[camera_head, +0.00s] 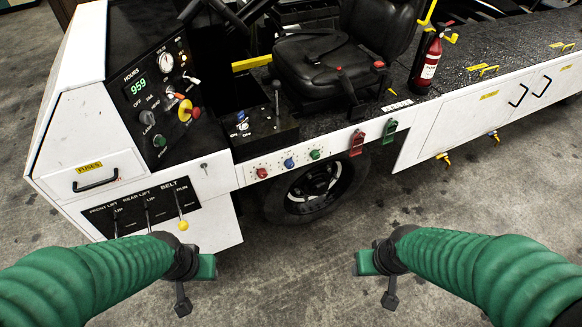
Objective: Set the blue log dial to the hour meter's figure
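The blue log dial (289,162) is a small round knob on the white side strip below the seat, between a red knob (261,172) and a green knob (315,154). Marks surround it, but its setting is too small to read. The hour meter (138,87) on the black panel shows 959 in green digits under "HOURS". My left gripper (195,282) is below and left of the dial, in front of the lever panel, touching nothing. My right gripper (377,278) is below and right of the dial, over the floor. Whether either is open is unclear; neither visibly holds anything.
A lever panel (146,207) with a yellow-tipped lever is at lower left. A red latch (357,142) and a green latch (389,131) hang right of the knobs. A wheel (318,188) is below. A fire extinguisher (427,63) stands beside the seat. Space before the knobs is clear.

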